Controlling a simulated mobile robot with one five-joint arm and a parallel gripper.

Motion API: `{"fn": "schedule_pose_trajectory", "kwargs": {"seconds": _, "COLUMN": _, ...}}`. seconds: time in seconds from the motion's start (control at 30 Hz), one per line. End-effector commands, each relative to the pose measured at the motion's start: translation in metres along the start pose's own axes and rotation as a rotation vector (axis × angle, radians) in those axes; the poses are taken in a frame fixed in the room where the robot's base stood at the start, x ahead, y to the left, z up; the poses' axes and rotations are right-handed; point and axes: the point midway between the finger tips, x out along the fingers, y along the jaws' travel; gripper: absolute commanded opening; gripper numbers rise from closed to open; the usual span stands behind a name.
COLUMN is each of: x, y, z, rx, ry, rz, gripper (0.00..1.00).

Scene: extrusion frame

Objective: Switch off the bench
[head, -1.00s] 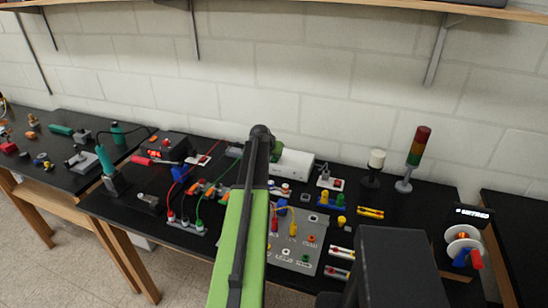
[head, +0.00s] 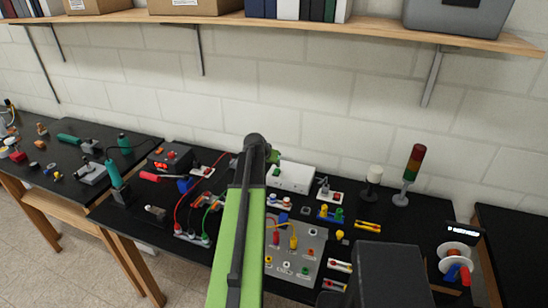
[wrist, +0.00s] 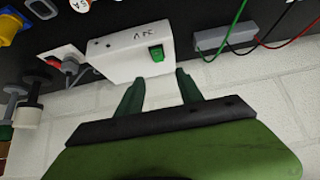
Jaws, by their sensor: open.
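A white box (head: 290,178) stands at the back of the black bench (head: 170,222), near the wall. In the wrist view the white box (wrist: 128,52) carries a green rocker switch (wrist: 157,53) and a dark marking that I cannot read for sure. My gripper (wrist: 160,80) is open and empty. Its two green fingers point toward the face with the green switch, one on each side of it, and look apart from the box. In the head view my arm hides most of the gripper. A small white unit with a red part (wrist: 68,60) stands beside the box.
A stack light (head: 414,168) and a white-topped post (head: 373,180) stand right of the box. A grey terminal strip (wrist: 225,37) with red, green and black leads lies beside it. A grey panel (head: 312,255) lies in front. A wooden shelf (head: 300,30) runs above.

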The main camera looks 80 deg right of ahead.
Motion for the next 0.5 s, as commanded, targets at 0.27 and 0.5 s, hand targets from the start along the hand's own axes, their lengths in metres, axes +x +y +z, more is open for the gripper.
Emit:
{"fn": "schedule_pose_trajectory", "kwargs": {"seconds": 0.27, "x": -0.065, "y": 0.0, "z": -0.002, "rx": -0.001, "ry": 0.0, "rz": 0.0, "gripper": 0.44}}
{"fn": "schedule_pose_trajectory", "kwargs": {"seconds": 0.5, "x": -0.072, "y": -0.001, "z": 0.0, "rx": 0.0, "ry": 0.0, "rz": 0.0, "gripper": 0.44}}
